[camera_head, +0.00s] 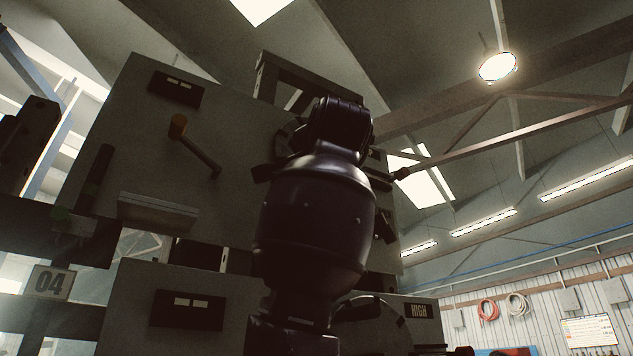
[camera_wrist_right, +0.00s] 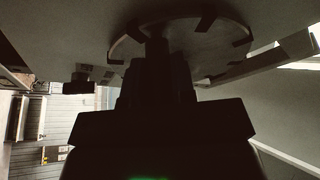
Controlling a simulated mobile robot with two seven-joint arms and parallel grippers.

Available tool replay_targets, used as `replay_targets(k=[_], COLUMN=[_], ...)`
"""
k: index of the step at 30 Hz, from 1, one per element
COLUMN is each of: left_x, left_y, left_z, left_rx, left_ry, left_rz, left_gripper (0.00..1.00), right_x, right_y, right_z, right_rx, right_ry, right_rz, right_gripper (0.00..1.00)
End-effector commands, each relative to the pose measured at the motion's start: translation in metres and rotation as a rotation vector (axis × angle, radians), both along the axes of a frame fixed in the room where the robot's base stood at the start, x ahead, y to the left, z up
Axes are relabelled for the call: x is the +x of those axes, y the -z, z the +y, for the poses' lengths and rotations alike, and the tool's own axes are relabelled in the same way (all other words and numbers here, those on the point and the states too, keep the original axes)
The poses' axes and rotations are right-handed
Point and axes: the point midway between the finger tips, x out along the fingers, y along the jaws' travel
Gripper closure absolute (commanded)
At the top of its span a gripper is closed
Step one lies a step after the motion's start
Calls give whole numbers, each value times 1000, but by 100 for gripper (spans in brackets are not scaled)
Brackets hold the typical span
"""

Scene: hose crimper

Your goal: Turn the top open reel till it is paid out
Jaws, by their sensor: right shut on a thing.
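My right gripper (camera_wrist_right: 155,55) is a dark silhouette reaching up to the disc. It is shut on a short peg-like handle (camera_wrist_right: 157,31) near the rim; the contact itself is too dark to see clearly. My left gripper is not in view.
The reel is on a tall grey panel (camera_head: 130,130) with a crank lever (camera_head: 195,147) at left. A lower panel (camera_head: 140,310) carries part of another curved fitting (camera_head: 370,302) and a HIGH label (camera_head: 419,311). A 04 sign (camera_head: 50,283) is at far left. Open room lies right.

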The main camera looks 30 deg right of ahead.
Motion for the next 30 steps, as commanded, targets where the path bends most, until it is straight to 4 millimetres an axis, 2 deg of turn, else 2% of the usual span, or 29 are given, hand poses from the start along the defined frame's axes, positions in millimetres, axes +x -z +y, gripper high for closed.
replay_targets(k=[1, 20, 21, 24, 26, 30], left_x=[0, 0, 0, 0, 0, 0], left_y=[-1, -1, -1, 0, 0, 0], left_z=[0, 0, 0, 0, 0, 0], left_rx=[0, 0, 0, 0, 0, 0], left_ry=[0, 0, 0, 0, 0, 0], left_rz=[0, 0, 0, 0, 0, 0], left_gripper=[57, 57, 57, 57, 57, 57], right_x=[-3, -3, -2, -2, -2, -1], right_y=[-5, -5, -5, -4, -4, -3], right_z=[1, 3, 3, 3, 3, 3], right_rx=[-3, 3, 3, 3, 3, 4], right_ry=[1, 1, 2, 1, 1, 1], right_rz=[-11, -9, -8, -6, -6, -3], right_gripper=[100, 100, 73, 58, 52, 52])
